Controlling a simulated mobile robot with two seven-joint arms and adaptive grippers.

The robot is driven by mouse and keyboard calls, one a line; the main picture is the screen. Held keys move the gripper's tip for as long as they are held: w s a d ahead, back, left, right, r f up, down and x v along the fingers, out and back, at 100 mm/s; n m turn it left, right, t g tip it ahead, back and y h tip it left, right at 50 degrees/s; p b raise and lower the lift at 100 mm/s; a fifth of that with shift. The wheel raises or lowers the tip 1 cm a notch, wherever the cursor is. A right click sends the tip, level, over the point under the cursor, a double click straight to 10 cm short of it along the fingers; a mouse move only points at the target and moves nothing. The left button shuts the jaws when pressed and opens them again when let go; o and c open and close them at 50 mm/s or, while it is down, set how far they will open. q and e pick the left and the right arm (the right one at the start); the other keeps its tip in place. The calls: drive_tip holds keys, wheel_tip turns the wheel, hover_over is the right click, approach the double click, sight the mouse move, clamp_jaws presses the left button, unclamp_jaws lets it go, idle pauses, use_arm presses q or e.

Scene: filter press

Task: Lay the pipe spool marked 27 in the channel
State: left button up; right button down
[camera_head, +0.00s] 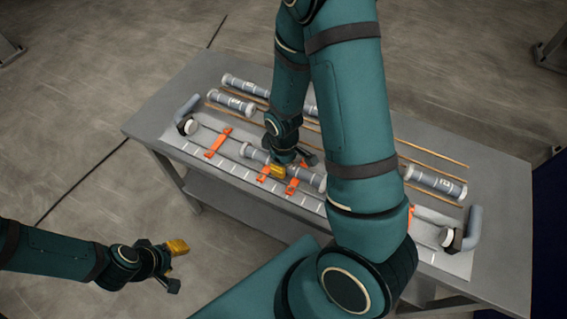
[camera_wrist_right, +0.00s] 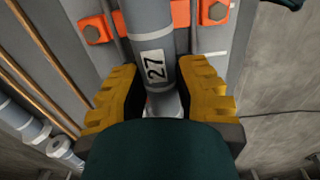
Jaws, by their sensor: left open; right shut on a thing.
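The pipe spool marked 27 (camera_wrist_right: 163,72) is grey with a white label; it also shows in the head view (camera_head: 253,153), partly hidden by my right gripper. My right gripper (camera_wrist_right: 160,100) is shut on it, yellow fingers on either side; in the head view the gripper (camera_head: 279,170) is partly hidden by its own arm. The spool lies lengthwise along the channel (camera_head: 236,151), over or in it, beside orange brackets (camera_wrist_right: 97,30). I cannot tell whether it touches the channel bottom. My left gripper (camera_head: 177,267) is open and empty, off the table's front left side.
Other grey spools lie behind the channel, at the back left (camera_head: 230,103) and right (camera_head: 435,184), among thin copper rods (camera_head: 435,154). Grey elbows stand at the channel's left (camera_head: 187,107) and right (camera_head: 473,228) ends. My right arm hides the table's middle right.

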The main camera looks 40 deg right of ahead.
drive_tip(key=shift+f, duration=0.1)
drive_tip(key=c, duration=0.7)
unclamp_jaws()
drive_tip(key=shift+c, duration=0.2)
wheel_tip(320, 180, up, 12)
drive_tip(key=shift+s, duration=0.1)
idle(0.5)
